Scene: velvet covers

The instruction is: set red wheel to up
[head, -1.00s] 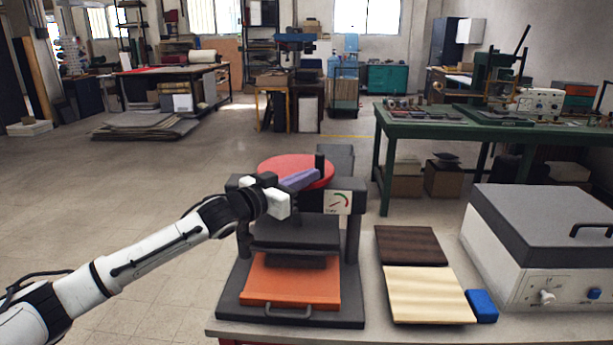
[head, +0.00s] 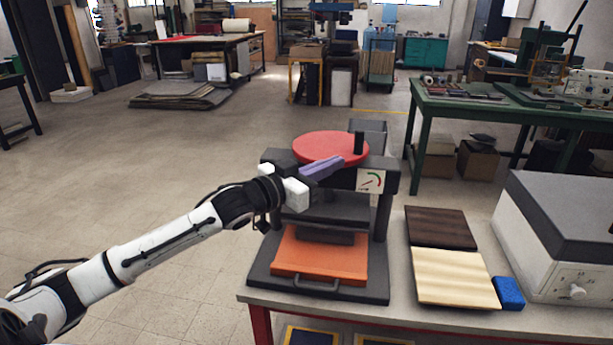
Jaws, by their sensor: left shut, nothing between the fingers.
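The red wheel (head: 318,145) is a flat disc lying on top of a dark press (head: 382,217). A black upright knob (head: 359,143) stands near its right edge. A small white dial plate (head: 370,181) with a coloured arc is on the press front, below the knob; its reading is too small to tell. My left gripper (head: 341,162) has its purple fingers shut and empty. The fingers lie across the front of the wheel in view, pointing at the knob, with a small gap left of it. Whether they touch the wheel I cannot tell. My right gripper is out of view.
An orange drawer (head: 318,261) with a handle sits low in the press. On the table (head: 400,310), right of the press, lie a dark board (head: 440,228), a pale board (head: 455,279) and a blue block (head: 509,292). A grey-lidded machine (head: 570,225) stands farther right.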

